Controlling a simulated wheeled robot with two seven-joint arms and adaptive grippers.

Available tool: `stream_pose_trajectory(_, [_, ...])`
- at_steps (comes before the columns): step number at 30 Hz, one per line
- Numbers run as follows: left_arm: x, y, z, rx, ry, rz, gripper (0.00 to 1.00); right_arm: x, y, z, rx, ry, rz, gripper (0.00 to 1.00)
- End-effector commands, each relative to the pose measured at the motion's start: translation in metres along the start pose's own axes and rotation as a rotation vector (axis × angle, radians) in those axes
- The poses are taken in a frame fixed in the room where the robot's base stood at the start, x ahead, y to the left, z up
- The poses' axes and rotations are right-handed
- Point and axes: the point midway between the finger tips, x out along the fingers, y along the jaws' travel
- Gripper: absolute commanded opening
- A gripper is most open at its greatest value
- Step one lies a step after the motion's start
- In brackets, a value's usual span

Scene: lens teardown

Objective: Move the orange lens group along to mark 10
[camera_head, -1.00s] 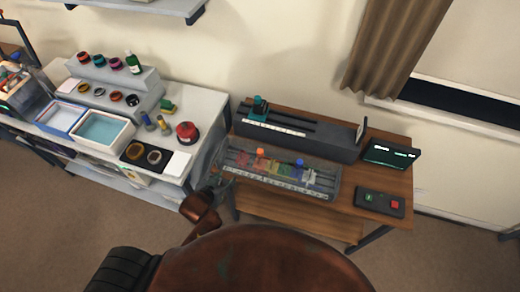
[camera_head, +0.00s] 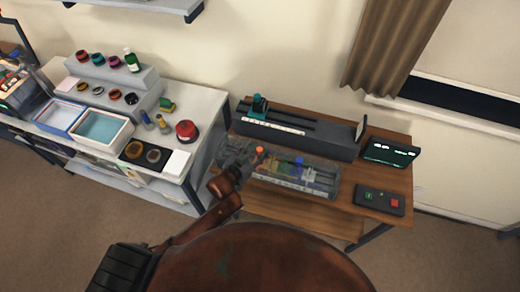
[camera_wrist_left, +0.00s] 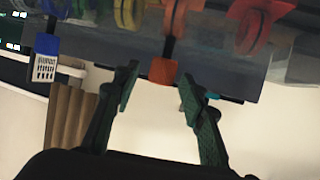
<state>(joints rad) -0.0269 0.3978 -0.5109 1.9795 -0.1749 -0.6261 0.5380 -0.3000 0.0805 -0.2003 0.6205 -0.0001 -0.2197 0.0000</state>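The orange lens group shows its orange knob (camera_head: 260,150) above the clear case (camera_head: 330,192), near the case's left part. In the left wrist view the orange knob (camera_wrist_left: 163,71) sits on a dark stem between my left fingertips, with gaps on both sides. My left gripper (camera_wrist_left: 161,84) is open there. In the head view my left gripper (camera_head: 244,156) is over the case's left end, beside the knob. A blue knob (camera_head: 299,162) stands further right. A pale scale strip runs along the case's front; its numbers are too small to read. My right gripper is out of view.
Behind the case is a dark rail unit (camera_head: 335,140) with a teal carriage (camera_head: 258,105). To the right are a small screen (camera_head: 390,152) and a button box (camera_head: 380,201). In the wrist view, a red lens ring (camera_wrist_left: 254,30) and the blue knob (camera_wrist_left: 47,44) flank the orange one.

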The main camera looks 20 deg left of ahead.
Motion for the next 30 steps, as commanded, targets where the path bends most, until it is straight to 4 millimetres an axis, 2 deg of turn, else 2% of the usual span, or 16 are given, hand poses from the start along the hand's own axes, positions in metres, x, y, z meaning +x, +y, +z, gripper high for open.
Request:
stream_pose_trajectory(4, [0.0107, 0.0003, 0.0000, 0.000, 0.000, 0.001, 0.39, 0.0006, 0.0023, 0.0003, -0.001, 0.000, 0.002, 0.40])
stream_pose_trajectory(13, [0.0122, 0.0002, -0.0003, 0.000, 0.000, 0.000, 0.38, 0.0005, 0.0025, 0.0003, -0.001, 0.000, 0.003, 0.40])
stream_pose_trajectory(30, [0.0120, 0.0000, -0.0001, 0.000, 0.000, 0.000, 0.00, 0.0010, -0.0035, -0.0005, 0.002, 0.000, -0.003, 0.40])
